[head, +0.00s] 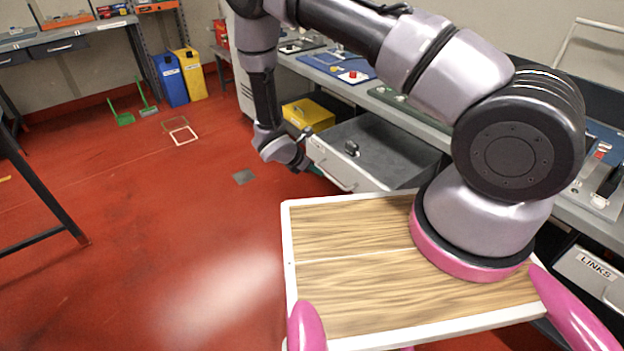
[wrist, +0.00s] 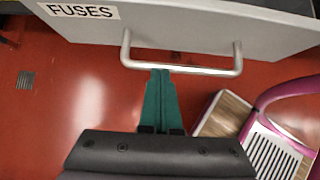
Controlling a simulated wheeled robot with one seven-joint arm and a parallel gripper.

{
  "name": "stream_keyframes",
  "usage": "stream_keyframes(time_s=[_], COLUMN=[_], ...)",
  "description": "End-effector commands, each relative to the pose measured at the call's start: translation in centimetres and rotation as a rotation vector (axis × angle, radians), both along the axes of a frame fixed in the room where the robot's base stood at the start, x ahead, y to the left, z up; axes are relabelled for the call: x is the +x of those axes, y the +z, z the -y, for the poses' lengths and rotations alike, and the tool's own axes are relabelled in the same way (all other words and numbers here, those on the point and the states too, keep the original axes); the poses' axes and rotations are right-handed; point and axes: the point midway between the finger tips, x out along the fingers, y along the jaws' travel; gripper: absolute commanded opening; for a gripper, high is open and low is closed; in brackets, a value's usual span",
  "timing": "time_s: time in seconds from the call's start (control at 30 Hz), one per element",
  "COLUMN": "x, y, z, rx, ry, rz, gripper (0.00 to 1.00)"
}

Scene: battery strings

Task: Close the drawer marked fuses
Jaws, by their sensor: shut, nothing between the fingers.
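The fuses drawer (head: 350,172) is a light grey drawer under the bench, pulled well out in the head view. A small dark object (head: 352,148) is inside it. In the wrist view its front (wrist: 200,28) carries the FUSES label (wrist: 83,11) and a metal bar handle (wrist: 185,69). My gripper (wrist: 161,74) has its teal fingers together and empty, with the tips at the handle bar. I cannot tell if they touch it. In the head view my gripper (head: 305,164) is by the drawer's front left corner, its fingers mostly hidden.
A yellow box (head: 307,114) stands beside the drawer. A drawer marked LINKS (head: 592,271) is at the lower right. My wooden-topped base is just in front of the drawer. Red floor (head: 190,240) is clear to the left. Blue (head: 170,80) and yellow (head: 190,74) bins stand farther back.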

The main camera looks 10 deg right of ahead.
Motion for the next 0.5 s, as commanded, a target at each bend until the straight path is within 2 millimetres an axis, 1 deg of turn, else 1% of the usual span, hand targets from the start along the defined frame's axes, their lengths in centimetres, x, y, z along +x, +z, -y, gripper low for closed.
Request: stream_keyframes(time_s=[0.03, 0.1, 0.5], x=[1.0, 2.1, 7.7], y=[0.0, 0.0, -0.1], z=[1.0, 2.5, 11.9], rx=[-0.001, -0.003, -0.002], ry=[-0.004, -0.004, -0.004], rz=[0.000, 0.000, -0.001], gripper=[0.00, 0.00, 0.00])
